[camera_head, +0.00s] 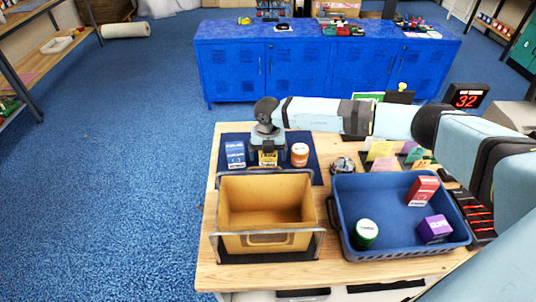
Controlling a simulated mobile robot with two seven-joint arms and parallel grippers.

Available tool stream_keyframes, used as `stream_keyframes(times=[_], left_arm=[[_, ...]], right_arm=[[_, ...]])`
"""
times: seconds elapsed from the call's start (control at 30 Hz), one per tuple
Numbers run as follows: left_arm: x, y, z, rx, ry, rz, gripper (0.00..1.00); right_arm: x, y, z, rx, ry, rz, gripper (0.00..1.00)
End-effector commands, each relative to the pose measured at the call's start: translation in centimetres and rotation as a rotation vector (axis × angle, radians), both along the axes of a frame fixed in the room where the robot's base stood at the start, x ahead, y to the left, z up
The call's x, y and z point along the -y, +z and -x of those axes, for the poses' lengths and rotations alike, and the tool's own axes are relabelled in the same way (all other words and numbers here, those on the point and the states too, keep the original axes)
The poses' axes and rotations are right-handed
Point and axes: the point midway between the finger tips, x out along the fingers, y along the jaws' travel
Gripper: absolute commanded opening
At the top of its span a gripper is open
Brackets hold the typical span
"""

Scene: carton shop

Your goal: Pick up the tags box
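My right gripper (268,151) points down over a small yellow box (268,159), with a finger on each side of it. I cannot tell whether the fingers press on the box or stand open around it. The yellow box is on a dark blue mat (311,171) at the back of the wooden table. A blue and white box (235,154) stands to its left and an orange and white jar (300,154) to its right. The labels are too small to read, so I cannot tell which box is the tags box. My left gripper is not in view.
An empty yellow-brown crate (266,241) stands in front of the mat. A blue basket (400,252) to its right holds a red box (422,190), a purple box (435,229) and a green can (364,233). A blue cabinet (300,70) stands beyond open floor.

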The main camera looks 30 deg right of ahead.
Motion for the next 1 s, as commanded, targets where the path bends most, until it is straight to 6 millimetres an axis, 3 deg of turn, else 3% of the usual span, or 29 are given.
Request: stream_keyframes(times=[0.03,0.23,0.67,0.87,1.0], left_arm=[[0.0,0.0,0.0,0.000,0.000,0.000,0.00],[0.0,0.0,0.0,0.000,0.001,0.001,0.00],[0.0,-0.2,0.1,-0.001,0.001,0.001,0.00],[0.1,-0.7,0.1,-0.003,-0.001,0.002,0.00],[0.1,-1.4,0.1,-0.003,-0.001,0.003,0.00]], right_arm=[[0.0,0.0,0.0,0.000,0.000,0.000,0.82],[0.0,0.0,0.0,0.000,0.000,0.000,0.37],[0.0,0.8,-0.1,0.002,0.000,-0.001,0.37],[0.1,3.7,-0.1,0.004,0.000,0.000,0.37],[0.1,7.3,-0.1,0.005,0.000,-0.001,0.37]])
